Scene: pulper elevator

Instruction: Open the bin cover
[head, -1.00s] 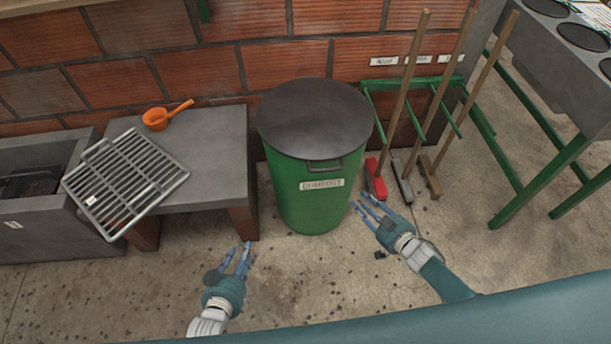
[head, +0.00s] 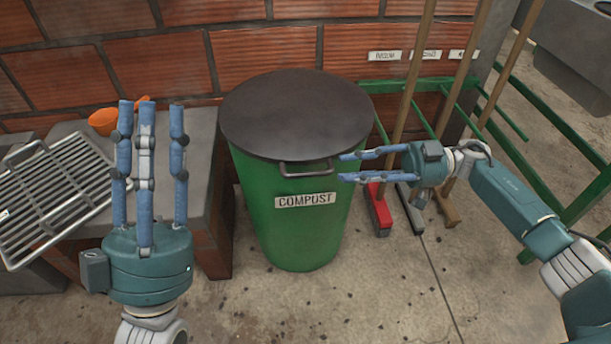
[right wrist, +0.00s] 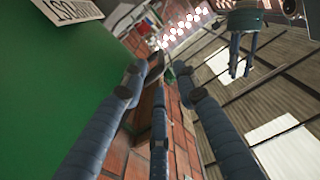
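The green compost bin (head: 299,235) stands upright on the floor in the head view, its label (head: 305,200) facing me. Its round dark cover (head: 296,112) lies flat on top, with a handle (head: 306,169) at the front edge. My right gripper (head: 352,167) is open, its fingers pointing left beside the bin, just right of the handle; I see no grip on it. In the right wrist view its spread fingers (right wrist: 160,85) are empty and the bin's green side (right wrist: 45,80) is close at left. My left gripper (head: 150,115) is open and empty, fingers up, left of the bin.
A grey bench (head: 205,160) stands left of the bin with a metal grate (head: 50,195) and an orange scoop (head: 103,121). Brooms with red (head: 378,208) and grey heads lean on a green rack at right. A brick wall (head: 250,50) is behind. Floor in front is clear.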

